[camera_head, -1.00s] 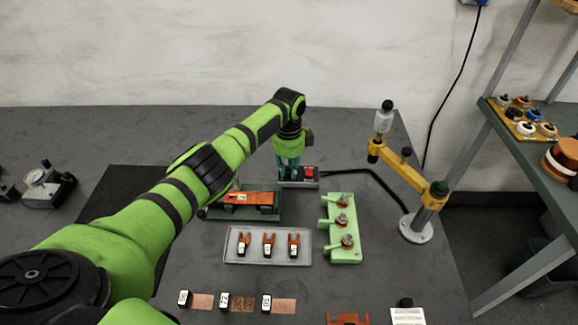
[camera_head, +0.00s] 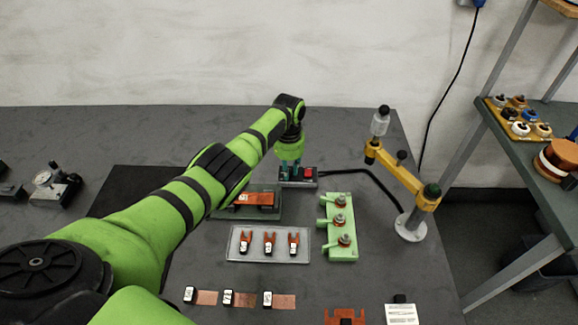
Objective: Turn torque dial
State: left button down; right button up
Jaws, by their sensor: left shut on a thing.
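The left arm reaches from the lower left to the back of the table. My left gripper (camera_head: 289,168) points down at a small grey box (camera_head: 298,184) with a red part (camera_head: 309,172) on its top right. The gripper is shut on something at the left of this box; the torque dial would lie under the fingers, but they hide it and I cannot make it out. A black cable runs right from the box. My right gripper is not in view.
A grey tray (camera_head: 269,259) holds several orange forked pieces. A green block (camera_head: 341,250) with terminals stands right of it. A yellow jointed arm on a post (camera_head: 411,226) stands further right. A gauge (camera_head: 54,183) lies at far left. Copper strips (camera_head: 284,301) lie in front.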

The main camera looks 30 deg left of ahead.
pick_arm(q)
jog(key=n+p, duration=0.1)
jog(key=n, duration=0.4)
jog(key=shift+n, duration=0.3)
jog(key=n, duration=0.5)
jog(key=shift+n, duration=0.4)
jog(key=shift+p, duration=0.3)
jog(key=c, duration=1.1)
grip_release()
jog(key=shift+r, duration=0.1)
